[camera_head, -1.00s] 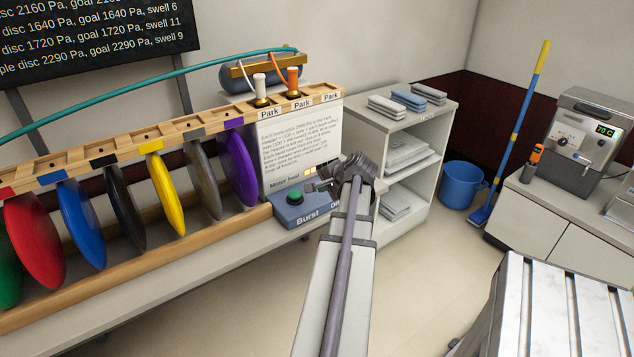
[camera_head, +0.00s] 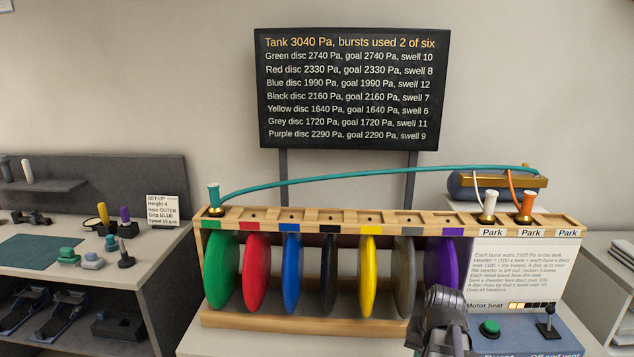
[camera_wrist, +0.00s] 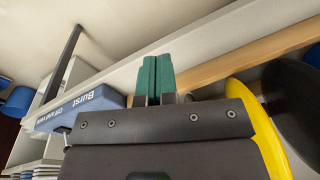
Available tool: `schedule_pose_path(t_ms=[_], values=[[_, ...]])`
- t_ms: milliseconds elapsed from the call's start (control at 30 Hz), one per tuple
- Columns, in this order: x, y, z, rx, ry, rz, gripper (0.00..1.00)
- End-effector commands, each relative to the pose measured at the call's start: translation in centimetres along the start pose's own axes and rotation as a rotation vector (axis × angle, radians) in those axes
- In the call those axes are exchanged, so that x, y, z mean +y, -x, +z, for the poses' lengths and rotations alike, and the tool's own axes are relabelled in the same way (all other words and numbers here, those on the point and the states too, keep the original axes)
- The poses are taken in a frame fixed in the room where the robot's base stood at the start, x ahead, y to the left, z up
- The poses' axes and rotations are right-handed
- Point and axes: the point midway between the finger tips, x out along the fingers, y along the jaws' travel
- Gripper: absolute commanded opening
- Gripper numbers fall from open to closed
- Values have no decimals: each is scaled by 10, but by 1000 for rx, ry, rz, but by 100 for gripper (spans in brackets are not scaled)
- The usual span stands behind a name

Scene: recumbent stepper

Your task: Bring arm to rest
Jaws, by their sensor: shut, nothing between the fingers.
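My gripper (camera_wrist: 156,80) shows in the wrist view as two dark green fingers pressed together, shut and empty. It points toward the white table edge and the wooden rail of the disc rack. In the head view a grey joint of my arm (camera_head: 443,318) rises at the lower right, in front of the purple disc and left of the burst box; the fingers cannot be made out there. In the wrist view the blue burst box (camera_wrist: 95,103) is left of the fingers and the yellow disc (camera_wrist: 262,130) is to their right. I see no contact with either.
The wooden rack (camera_head: 380,222) holds several coloured discs. A teal hose (camera_head: 350,179) runs from its left end to the tank (camera_head: 470,186). White and orange plugs stand in Park places. The burst box (camera_head: 530,335) has a green button and a black lever. A side table (camera_head: 50,265) stands left.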

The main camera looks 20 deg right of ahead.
Motion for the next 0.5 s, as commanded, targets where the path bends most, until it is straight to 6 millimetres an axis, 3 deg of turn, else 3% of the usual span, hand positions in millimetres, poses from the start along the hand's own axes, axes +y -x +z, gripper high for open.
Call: schedule_pose_path(t_ms=[33,100,200,300,400,500], values=[[-40,6,22,-32,125,35,0],[-90,6,52,-68,290,88,0],[-151,8,92,-89,485,131,0],[-197,8,124,-95,624,129,0],[-222,7,142,-99,697,125,0],[-228,6,147,-100,717,123,0]])
